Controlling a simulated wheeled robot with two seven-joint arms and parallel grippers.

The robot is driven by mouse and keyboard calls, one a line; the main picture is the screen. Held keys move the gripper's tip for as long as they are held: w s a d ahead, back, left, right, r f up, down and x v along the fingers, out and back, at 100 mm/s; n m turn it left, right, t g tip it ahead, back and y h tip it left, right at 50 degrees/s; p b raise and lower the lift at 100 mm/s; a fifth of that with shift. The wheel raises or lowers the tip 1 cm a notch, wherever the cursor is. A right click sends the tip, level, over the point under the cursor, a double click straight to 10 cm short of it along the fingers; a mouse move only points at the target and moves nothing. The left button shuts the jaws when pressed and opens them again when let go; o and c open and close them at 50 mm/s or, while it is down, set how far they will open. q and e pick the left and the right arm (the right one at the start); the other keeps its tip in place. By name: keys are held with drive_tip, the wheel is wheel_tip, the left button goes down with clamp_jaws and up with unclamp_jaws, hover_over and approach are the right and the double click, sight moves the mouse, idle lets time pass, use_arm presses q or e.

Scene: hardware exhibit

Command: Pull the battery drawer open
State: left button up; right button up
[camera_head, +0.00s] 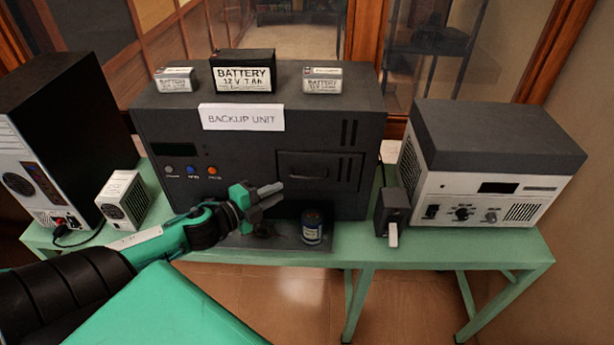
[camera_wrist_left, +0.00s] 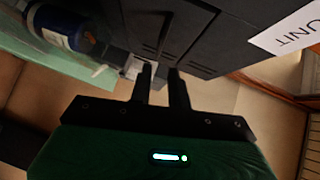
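The dark grey backup unit (camera_head: 240,135) stands on the green table. Its battery drawer (camera_head: 335,180) is a panel at the right of its front, with a dark horizontal handle (camera_head: 303,168); the panel looks flush with the front. My left gripper (camera_head: 278,193) is in front of the unit, just left of and below the handle, apart from it. Its two fingers point right, slightly apart, with nothing between them. In the left wrist view the gripper (camera_wrist_left: 160,70) shows a narrow gap, with the unit's dark front (camera_wrist_left: 145,20) beyond it. My right gripper is not in view.
A blue-labelled can (camera_head: 312,227) stands below the drawer, near my gripper. A small dark box (camera_head: 392,210) and a white-fronted device (camera_head: 485,195) stand at the right. Batteries, including a large black one (camera_head: 243,70), sit on top of the unit. A computer case (camera_head: 70,120) is at the left.

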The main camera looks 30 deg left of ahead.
sight(307, 177)
use_arm(q)
drive_tip(key=p+x, duration=0.2)
drive_tip(key=x, duration=0.7)
drive_tip(key=shift+p, duration=0.4)
drive_tip(key=shift+x, duration=0.8)
drive_tip(key=shift+w+d+f+p, duration=0.1)
drive_tip(key=shift+w+d+p, duration=0.05)
drive_tip(key=shift+w+p, duration=0.15)
drive_tip(key=shift+f, duration=0.1)
drive_tip(key=shift+c, duration=0.4)
clamp_jaws()
